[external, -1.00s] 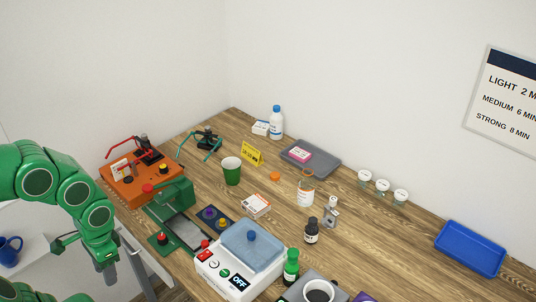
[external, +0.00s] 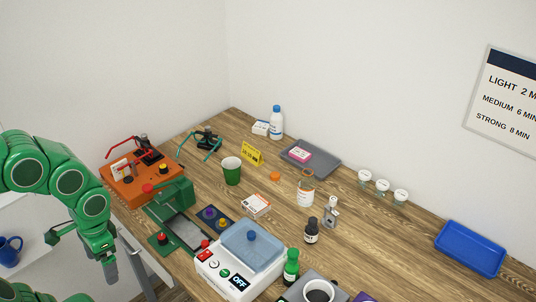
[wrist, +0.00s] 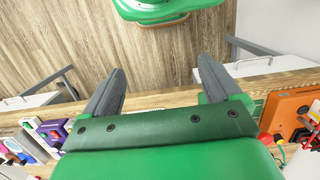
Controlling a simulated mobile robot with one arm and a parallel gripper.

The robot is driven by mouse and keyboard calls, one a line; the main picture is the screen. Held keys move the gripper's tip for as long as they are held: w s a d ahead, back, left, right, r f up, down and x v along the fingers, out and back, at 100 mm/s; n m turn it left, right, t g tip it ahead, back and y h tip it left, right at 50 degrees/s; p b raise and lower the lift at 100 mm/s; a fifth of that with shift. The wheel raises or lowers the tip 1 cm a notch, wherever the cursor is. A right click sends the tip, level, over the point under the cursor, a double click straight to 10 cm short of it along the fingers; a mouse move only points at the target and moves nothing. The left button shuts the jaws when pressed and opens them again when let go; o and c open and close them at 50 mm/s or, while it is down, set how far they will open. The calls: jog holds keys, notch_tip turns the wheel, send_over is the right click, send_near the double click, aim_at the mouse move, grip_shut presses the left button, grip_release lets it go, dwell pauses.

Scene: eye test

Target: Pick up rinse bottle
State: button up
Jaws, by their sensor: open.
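A white bottle with a blue cap (external: 276,123) stands upright at the back of the wooden table, near the wall. It looks most like the rinse bottle, but its label is too small to read. A dark bottle with a black cap (external: 311,231) and a green-capped bottle (external: 291,267) stand nearer the front. My gripper (wrist: 161,68) is open and empty in the wrist view, with two dark fingers apart. In the external view it hangs at the table's left front edge, far from the white bottle. No bottle can be made out between the fingers.
A white box (external: 260,128) stands just left of the white bottle. A green cup (external: 231,171), a yellow sign (external: 252,154) and a grey tray (external: 325,162) lie nearer.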

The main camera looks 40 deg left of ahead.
jog(key=w+d+r+m+t+h, duration=0.15)
jog(key=w+d, duration=0.25)
jog(key=w, duration=0.5)
jog(key=w+d+r+n+t+h, duration=0.1)
jog(key=w+d+t, duration=0.15)
jog(key=w, duration=0.55)
jog(key=n+t+y, duration=0.3)
jog(key=t+y, duration=0.3)
jog(key=t, duration=0.5)
send_over(303, 190)
jog(key=s, duration=0.3)
jog(key=f, duration=1.8)
jog(key=shift+w+d, duration=0.2)
jog(key=shift+d, duration=0.15)
jog(key=shift+x, duration=3.85)
jog(key=shift+f, duration=0.1)
